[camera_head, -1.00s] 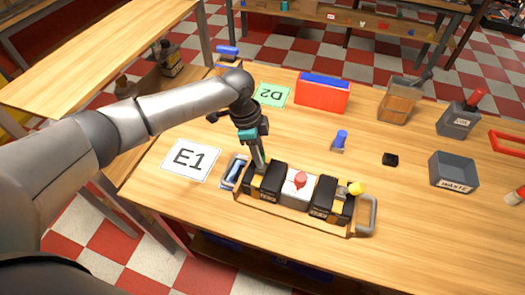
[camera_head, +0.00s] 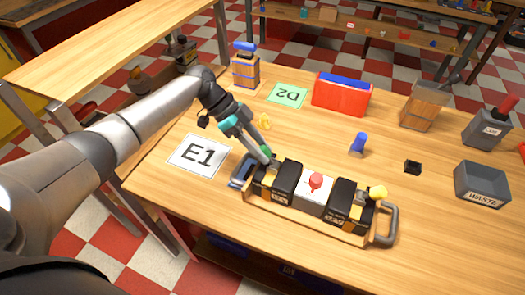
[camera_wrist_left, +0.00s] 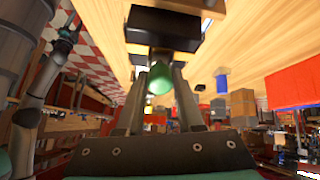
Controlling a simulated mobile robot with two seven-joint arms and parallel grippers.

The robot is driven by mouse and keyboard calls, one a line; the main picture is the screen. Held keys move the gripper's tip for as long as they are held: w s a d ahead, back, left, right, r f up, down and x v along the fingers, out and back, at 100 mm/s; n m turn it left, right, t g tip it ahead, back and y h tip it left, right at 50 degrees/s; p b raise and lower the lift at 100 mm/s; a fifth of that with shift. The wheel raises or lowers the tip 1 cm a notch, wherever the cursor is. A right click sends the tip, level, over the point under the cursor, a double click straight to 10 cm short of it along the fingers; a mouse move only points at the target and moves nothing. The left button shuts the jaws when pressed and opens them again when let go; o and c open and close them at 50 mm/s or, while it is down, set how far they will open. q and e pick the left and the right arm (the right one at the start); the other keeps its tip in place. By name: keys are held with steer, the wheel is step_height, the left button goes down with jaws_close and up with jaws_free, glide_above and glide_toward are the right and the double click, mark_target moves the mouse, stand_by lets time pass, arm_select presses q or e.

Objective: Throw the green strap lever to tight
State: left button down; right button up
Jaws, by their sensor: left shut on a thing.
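The device (camera_head: 313,181) is a long tray with black blocks, a white middle block with a red knob (camera_head: 316,181), and a grey handle at each end. My left gripper (camera_head: 266,157) reaches down to its left end, leaning over to the upper left. It is shut on the green strap lever (camera_wrist_left: 160,79), whose round green end shows between the two fingers (camera_wrist_left: 159,95) in the left wrist view. The fingers hide most of the lever in the head view. My right gripper is not in view.
A yellow knob (camera_head: 377,192) stands on the device's right end. A white E1 card (camera_head: 198,156), a green D2 card (camera_head: 287,95), a red box (camera_head: 341,97), a blue peg (camera_head: 358,144) and a grey waste bin (camera_head: 481,186) are on the table. The front right table is clear.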

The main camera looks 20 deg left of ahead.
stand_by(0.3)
arm_select(q)
steer(key=c, duration=0.5)
jaws_free()
steer(key=shift+c, duration=0.2)
steer(key=v, duration=1.5)
steer(key=shift+w+a+r, duration=0.1)
steer(key=shift+r, duration=0.05)
